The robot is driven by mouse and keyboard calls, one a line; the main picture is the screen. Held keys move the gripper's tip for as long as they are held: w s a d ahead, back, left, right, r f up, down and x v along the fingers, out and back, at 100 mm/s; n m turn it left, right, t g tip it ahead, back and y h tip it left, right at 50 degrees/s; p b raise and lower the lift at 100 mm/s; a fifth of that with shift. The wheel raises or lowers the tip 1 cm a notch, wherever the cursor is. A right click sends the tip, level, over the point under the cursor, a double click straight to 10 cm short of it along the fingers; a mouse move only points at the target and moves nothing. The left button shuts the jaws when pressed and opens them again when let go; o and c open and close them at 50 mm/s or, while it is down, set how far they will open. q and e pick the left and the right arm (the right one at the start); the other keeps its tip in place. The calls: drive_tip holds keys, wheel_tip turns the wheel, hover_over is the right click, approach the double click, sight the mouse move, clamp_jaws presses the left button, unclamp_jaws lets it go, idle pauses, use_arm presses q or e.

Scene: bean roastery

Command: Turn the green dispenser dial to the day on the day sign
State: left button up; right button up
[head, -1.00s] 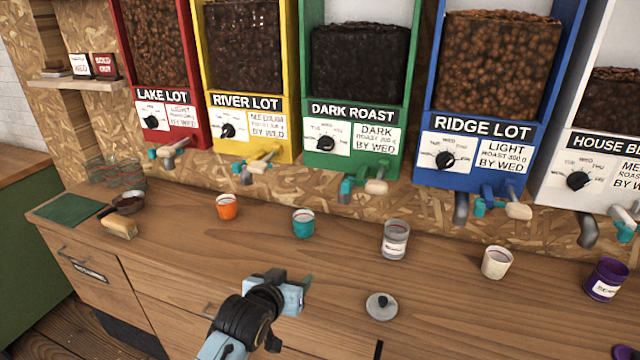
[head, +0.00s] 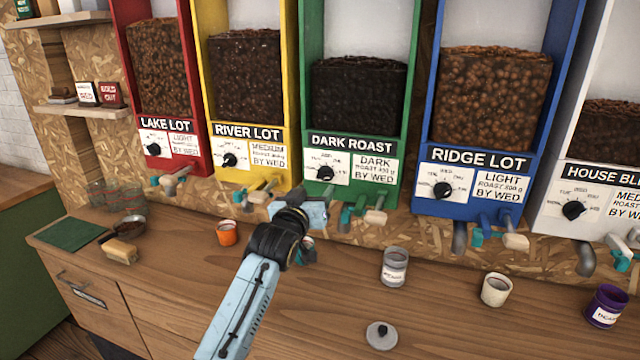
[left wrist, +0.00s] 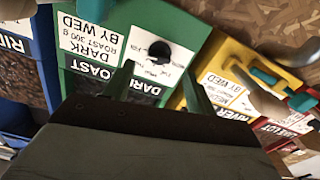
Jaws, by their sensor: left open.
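The green dispenser (head: 310,143) reads DARK ROAST and BY WED. Its black dial (head: 325,173) sits on a white plate with day marks; its exact pointing is too small to tell. In the left wrist view the dial (left wrist: 159,50) shows upside down beyond my gripper. My left gripper (head: 318,212) is open and empty, below and in front of the green dispenser, apart from the dial. Its two fingers (left wrist: 160,88) show in the left wrist view. The small day sign (head: 86,94) stands on the shelf at the left; its word is blurred now. My right gripper is out of view.
Red, yellow (head: 245,145), blue (head: 480,160) and white dispensers flank the green one, with taps and handles jutting below. Cups stand on the counter, including an orange one (head: 227,232) and a grey one (head: 394,267). A lid (head: 382,335) lies in front.

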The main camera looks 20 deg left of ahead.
sight(324, 175)
use_arm(q)
drive_tip(key=shift+w+d, duration=0.1)
drive_tip(key=shift+w, duration=2.45)
drive_tip(key=shift+c, duration=0.2)
drive_tip(key=c, duration=0.9)
